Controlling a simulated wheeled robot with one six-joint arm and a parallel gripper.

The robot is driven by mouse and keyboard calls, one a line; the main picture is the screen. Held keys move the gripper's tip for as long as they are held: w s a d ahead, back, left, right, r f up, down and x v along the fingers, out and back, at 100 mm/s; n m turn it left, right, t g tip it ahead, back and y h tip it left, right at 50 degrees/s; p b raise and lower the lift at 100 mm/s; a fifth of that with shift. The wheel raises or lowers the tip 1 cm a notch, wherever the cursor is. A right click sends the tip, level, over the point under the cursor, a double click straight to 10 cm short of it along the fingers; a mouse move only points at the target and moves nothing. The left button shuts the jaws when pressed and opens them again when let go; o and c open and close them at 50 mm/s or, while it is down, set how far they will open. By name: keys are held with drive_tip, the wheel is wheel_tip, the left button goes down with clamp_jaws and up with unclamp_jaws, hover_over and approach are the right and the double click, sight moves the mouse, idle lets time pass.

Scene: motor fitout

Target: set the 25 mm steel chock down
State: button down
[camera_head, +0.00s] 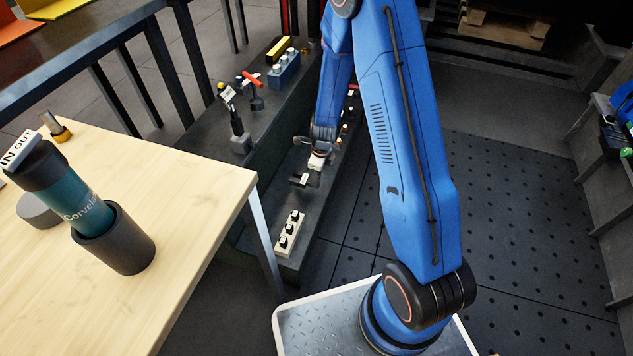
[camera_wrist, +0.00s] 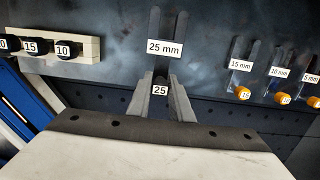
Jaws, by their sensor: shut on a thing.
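My gripper (camera_wrist: 161,82) is shut on the 25 mm steel chock, whose dark knob with a white "25" tag (camera_wrist: 160,90) shows between the grey fingers in the wrist view. The chock's body is mostly hidden beyond the fingers. A "25 mm" label (camera_wrist: 164,47) lies just beyond the fingertips, with a grey upright shape behind it. I cannot tell whether the chock touches the surface there. In the head view my gripper (camera_head: 320,150) is low over the dark bench, and the chock is too small to make out.
A cream rack (camera_head: 289,234) with black-knobbed pieces stands nearer on the bench; it also shows in the wrist view (camera_wrist: 84,52). Slots labelled 15 mm (camera_wrist: 240,65) and 10 mm (camera_wrist: 279,72), with orange-knobbed pieces, lie right. A wooden table (camera_head: 190,205) stands left with a bottle in a holder.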

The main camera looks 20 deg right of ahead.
drive_tip(key=shift+f, duration=2.3)
drive_tip(key=c, duration=1.6)
unclamp_jaws()
drive_tip(key=shift+f, duration=0.1)
